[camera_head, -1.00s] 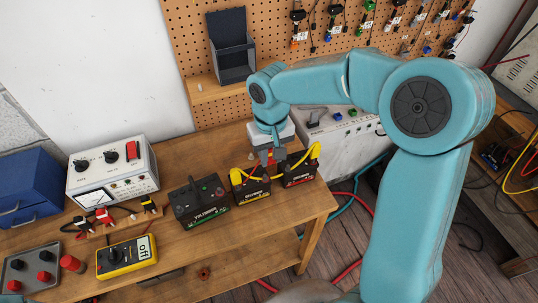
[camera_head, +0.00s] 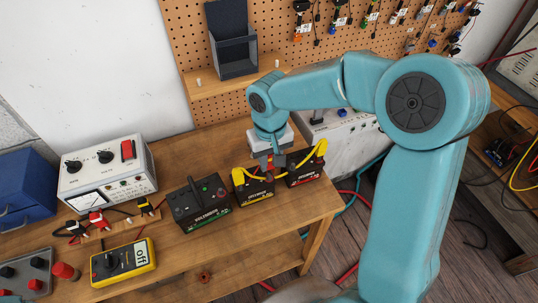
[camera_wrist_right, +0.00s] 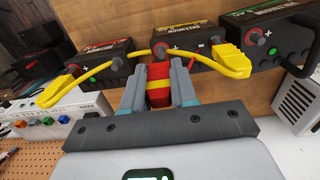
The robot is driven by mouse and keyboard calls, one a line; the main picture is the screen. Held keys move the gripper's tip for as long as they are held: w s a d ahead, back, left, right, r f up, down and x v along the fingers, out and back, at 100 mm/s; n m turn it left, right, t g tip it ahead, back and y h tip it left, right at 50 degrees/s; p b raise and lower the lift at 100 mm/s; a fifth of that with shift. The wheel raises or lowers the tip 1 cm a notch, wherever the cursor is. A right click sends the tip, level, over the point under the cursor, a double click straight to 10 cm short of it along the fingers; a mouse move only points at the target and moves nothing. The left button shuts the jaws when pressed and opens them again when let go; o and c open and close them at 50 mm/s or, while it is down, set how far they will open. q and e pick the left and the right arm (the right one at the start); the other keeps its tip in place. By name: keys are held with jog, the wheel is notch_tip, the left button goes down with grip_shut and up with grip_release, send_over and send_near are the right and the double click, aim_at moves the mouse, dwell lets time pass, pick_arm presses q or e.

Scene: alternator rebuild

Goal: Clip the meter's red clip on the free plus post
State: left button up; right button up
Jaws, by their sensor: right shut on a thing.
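My right gripper (camera_wrist_right: 158,88) is shut on a red clip with a yellow band (camera_wrist_right: 159,93). In the head view the gripper (camera_head: 270,163) is just above and behind the yellow-labelled middle battery (camera_head: 254,190). In the wrist view the clip is in front of that battery's red plus post (camera_wrist_right: 158,47); I cannot tell whether they touch. A yellow jumper lead (camera_wrist_right: 190,62) runs between the middle battery and the red-labelled battery (camera_head: 304,172). The yellow meter (camera_head: 123,262) lies at the front left of the bench. My left gripper is not seen.
The green-labelled battery (camera_head: 199,205) stands left of the middle one. A wooden clip rack (camera_head: 120,222) with several clips and a white instrument box (camera_head: 107,178) are at the left. A grey socket block (camera_head: 27,270) is at front left.

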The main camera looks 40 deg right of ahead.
jog(key=shift+d, duration=0.1)
jog(key=shift+w+a, duration=0.15)
jog(key=shift+a, duration=0.3)
jog(key=shift+d, duration=0.2)
jog(key=shift+d, duration=0.1)
